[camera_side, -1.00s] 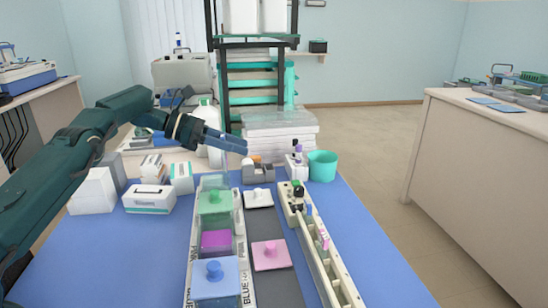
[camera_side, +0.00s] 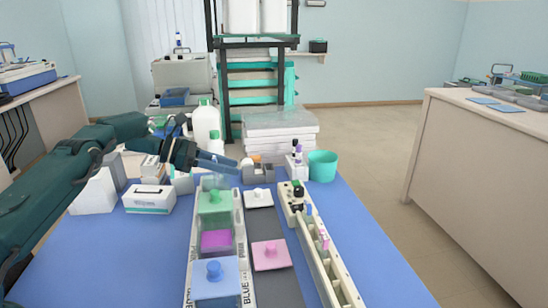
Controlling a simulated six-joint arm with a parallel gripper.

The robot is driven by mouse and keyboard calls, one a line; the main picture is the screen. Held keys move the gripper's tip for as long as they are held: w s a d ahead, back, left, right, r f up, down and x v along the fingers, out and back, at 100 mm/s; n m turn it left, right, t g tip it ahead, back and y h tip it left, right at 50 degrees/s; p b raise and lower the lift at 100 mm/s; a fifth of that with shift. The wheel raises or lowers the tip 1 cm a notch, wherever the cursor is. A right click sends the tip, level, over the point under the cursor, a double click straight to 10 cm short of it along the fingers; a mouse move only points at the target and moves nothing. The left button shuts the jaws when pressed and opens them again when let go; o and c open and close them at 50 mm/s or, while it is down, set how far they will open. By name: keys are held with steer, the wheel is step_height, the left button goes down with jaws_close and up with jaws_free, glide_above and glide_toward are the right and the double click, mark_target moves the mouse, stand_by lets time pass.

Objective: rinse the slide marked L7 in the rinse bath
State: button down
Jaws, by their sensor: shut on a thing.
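My gripper (camera_side: 228,163) is shut, its fingertips just above the far end of the row of baths. The slide it holds is barely visible, and I cannot read a mark on it. The clear far bath (camera_side: 211,182) stands uncovered beneath the fingers, with a white knobbed lid (camera_side: 258,199) lying to its right. I cannot tell whether the slide reaches into the liquid. I cannot read a label naming the rinse bath.
A long cream rack (camera_side: 317,250) runs along the right. A teal cup (camera_side: 322,166) stands behind.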

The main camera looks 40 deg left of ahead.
mark_target(227, 179)
steer(key=shift+f, duration=2)
stand_by(0.7)
step_height(227, 179, up, 10)
stand_by(0.7)
